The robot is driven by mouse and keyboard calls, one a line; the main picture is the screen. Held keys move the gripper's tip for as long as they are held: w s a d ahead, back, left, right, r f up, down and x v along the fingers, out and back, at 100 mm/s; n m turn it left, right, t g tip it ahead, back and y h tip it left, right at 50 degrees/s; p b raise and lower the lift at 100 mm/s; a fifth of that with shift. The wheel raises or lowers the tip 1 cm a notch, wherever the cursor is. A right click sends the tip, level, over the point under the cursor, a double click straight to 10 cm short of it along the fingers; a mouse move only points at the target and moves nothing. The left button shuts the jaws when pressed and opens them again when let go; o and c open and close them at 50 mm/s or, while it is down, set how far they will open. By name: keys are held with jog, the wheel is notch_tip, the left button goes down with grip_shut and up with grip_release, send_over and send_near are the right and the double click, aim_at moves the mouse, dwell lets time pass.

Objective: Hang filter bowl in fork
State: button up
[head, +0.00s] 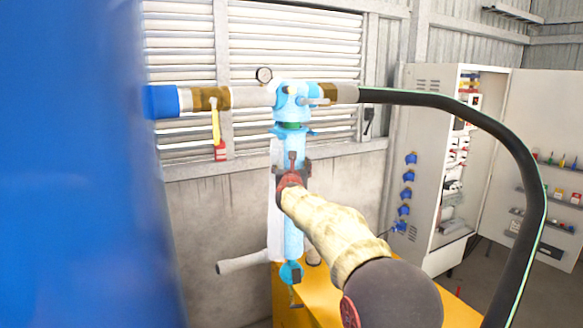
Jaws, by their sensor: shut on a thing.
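The light blue filter bowl (292,233) is a long upright cylinder in the middle of the head view. It is directly below the blue filter head (291,97) on the pipe. A green ring (291,126) and a blue collar show where bowl and head meet; I cannot tell whether they are joined or apart. My gripper (292,168) is shut on the bowl at its upper middle, from the front. My fingers and wrist hide part of the bowl. A blue fitting (291,272) is at its lower end. I cannot make out the fork clearly.
A yellow cabinet (325,292) is below the bowl. A grey pipe stub (243,262) sticks out left. A black hose (520,165) arcs down on the right. An open grey cabinet (425,90) stands behind it. A large blue surface (80,170) blocks the left side.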

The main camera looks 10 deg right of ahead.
jog(key=shift+r, duration=0.35)
jog(key=o, duration=1.6)
jog(key=shift+o, duration=1.3)
jog(key=shift+s, duration=0.2)
jog(key=o, duration=0.3)
jog(key=shift+w+f, duration=0.15)
jog(key=shift+f, duration=0.2)
